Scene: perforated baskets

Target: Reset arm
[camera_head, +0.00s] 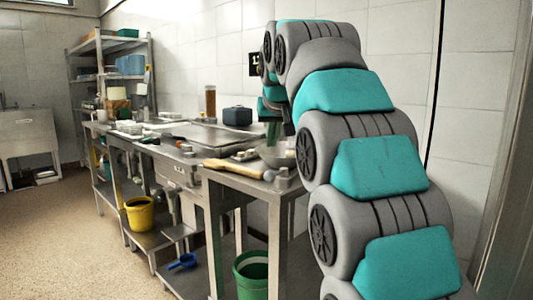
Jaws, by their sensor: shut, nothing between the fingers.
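My arm, grey and teal, rises along the right side of the picture and bends over at the top. Its far end hangs down above the near table. My gripper (287,126) is small and dark there, partly hidden behind my own arm links. It is shut and holds nothing. It is close in the picture to a grey metal bowl (277,157), but whether it touches it I cannot tell.
A steel table (257,184) stands beside my arm, with a wooden-looking board (233,167) on it. A longer steel counter (150,148) runs behind. A yellow bucket (140,214) and green bucket (250,274) stand low down. The floor at left is clear.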

